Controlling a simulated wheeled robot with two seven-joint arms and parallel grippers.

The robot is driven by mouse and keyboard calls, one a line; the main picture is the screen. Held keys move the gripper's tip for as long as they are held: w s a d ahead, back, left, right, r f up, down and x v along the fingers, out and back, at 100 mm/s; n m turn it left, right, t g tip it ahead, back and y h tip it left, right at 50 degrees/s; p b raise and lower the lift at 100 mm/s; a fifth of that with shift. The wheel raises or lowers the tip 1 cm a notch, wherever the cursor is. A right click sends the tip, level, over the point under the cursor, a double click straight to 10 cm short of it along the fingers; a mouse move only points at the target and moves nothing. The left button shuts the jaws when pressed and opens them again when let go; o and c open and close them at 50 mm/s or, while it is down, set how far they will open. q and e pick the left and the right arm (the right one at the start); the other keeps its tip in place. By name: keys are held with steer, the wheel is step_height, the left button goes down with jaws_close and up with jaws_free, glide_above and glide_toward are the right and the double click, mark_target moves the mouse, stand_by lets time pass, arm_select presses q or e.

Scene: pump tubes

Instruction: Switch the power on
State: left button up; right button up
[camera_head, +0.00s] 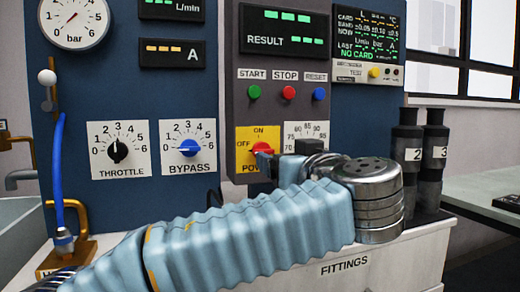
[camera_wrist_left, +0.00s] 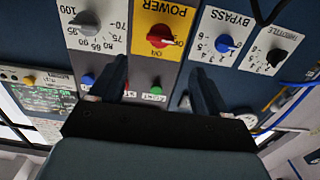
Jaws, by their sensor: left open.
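The red power knob (camera_head: 262,148) sits on a yellow plate marked ON at the top and OFF at the left, on the grey panel. Its handle appears to lie toward OFF. In the left wrist view, which is upside down, the knob (camera_wrist_left: 160,36) shows beyond the fingertips. My left gripper (camera_wrist_left: 160,82) is open and empty, its two dark fingers spread apart in front of the panel. In the head view the gripper (camera_head: 302,150) is just right of the knob, partly covering the plate and the dial beside it. My right gripper is not in view.
START (camera_head: 253,92), STOP (camera_head: 288,92) and RESET (camera_head: 319,94) buttons sit above the knob. The blue bypass knob (camera_head: 188,148) and throttle knob (camera_head: 117,150) are to its left. Dark cylinders marked 2 and 3 (camera_head: 432,155) stand at the right. A blue tube (camera_head: 57,180) hangs at the left.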

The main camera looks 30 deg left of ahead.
mark_target(265, 150)
arm_select(q)
steer(key=p+x, duration=0.1)
steer(key=x, duration=1.1)
steer(key=shift+w+a+p, duration=0.1)
steer(key=shift+w+p, duration=0.1)
steer(key=shift+p, duration=0.1)
steer(key=shift+c, duration=0.2)
steer(key=c, duration=1)
